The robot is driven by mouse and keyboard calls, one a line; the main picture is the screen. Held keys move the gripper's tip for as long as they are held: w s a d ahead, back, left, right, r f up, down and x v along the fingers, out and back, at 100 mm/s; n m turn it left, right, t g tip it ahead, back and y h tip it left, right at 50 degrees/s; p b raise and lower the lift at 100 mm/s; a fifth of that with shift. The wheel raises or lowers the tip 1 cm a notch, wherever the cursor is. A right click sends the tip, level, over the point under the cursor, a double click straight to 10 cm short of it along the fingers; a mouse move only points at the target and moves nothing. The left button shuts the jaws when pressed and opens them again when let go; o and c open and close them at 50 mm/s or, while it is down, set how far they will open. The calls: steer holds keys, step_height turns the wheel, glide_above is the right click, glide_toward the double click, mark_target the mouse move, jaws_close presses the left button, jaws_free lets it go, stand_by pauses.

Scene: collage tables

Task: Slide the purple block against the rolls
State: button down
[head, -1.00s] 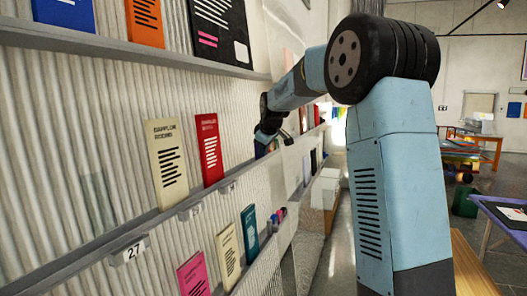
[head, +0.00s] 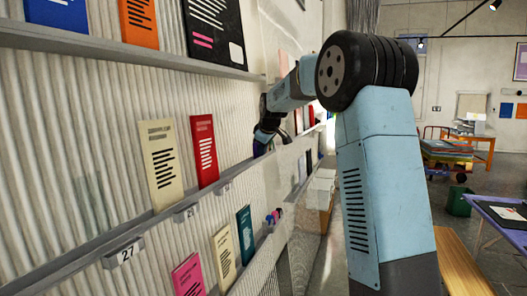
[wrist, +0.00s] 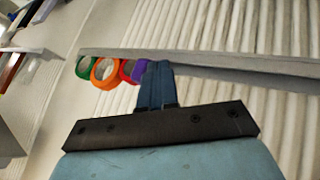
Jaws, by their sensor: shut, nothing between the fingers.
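The purple block (wrist: 140,68) shows in the wrist view, partly hidden by the fingers of my gripper (wrist: 158,66). The fingers are shut together with nothing between them, at the block's right side. Whether they touch it is hard to tell. Left of the block are the rolls: a red roll (wrist: 126,69) closest to it, then an orange roll (wrist: 104,71) and a green roll (wrist: 86,67). Block and red roll look side by side; I cannot tell if they touch. In the head view my gripper (head: 262,141) is far down the shelf wall, and the rolls cannot be made out.
Booklets in red (head: 204,150) and cream (head: 161,163) stand on the grey shelf ledge (head: 150,222) nearer the camera. A lower ledge holds pink, cream and teal booklets (head: 245,234). A wooden bench (head: 458,262) and a purple-edged table (head: 500,215) stand at the right.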

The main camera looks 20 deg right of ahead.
steer(key=shift+s+a, duration=0.35)
steer(key=shift+s, duration=0.1)
steer(key=shift+s+a, duration=0.45)
steer(key=shift+s, duration=0.15)
steer(key=shift+s+a, duration=0.4)
steer(key=shift+s, duration=0.2)
steer(key=v, duration=1)
steer(key=s+f+m, duration=0.3)
steer(key=s+m, duration=0.1)
steer(key=s, duration=1.7)
steer(key=s+f+m, duration=0.2)
steer(key=s+f, duration=0.2)
steer(key=s, duration=0.3)
steer(key=s+f+m+g, duration=0.1)
steer(key=s+f, duration=0.3)
steer(key=s, duration=0.3)
steer(key=s+f+m, duration=0.2)
steer(key=s+f, duration=0.2)
steer(key=s, duration=0.4)
steer(key=shift+d+m+g, duration=0.25)
steer(key=shift+m+g, duration=0.05)
steer(key=shift+g, duration=0.1)
